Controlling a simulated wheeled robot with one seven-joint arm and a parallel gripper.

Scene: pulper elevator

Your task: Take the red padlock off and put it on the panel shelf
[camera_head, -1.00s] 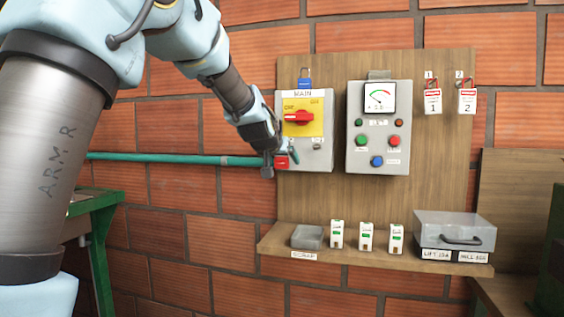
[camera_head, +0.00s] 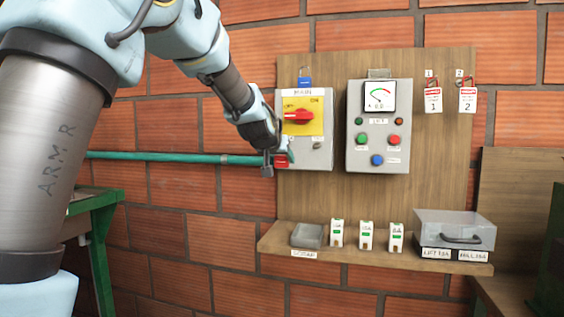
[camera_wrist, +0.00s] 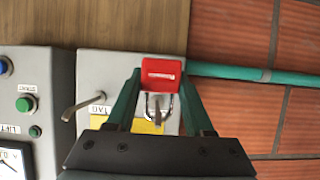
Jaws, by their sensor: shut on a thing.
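My gripper (camera_wrist: 161,85) is shut on the red padlock (camera_wrist: 161,74), with a dark green finger on each side of its body. The padlock's metal shackle shows below the body in the wrist view; I cannot tell whether it is open or still through a hasp. In the head view my gripper (camera_head: 276,160) and the red padlock (camera_head: 282,161) are at the lower left corner of the grey MAIN box (camera_head: 318,158). The box carries a red rotary handle (camera_head: 299,116) on a yellow plate. The wooden panel shelf (camera_head: 375,259) is below and to the right.
A grey tray (camera_head: 307,236), three white breakers (camera_head: 367,235) and a clear-lidded box (camera_head: 454,230) occupy the shelf. A grey control box (camera_head: 379,150) stands right of MAIN. A green pipe (camera_head: 170,158) runs along the wall.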

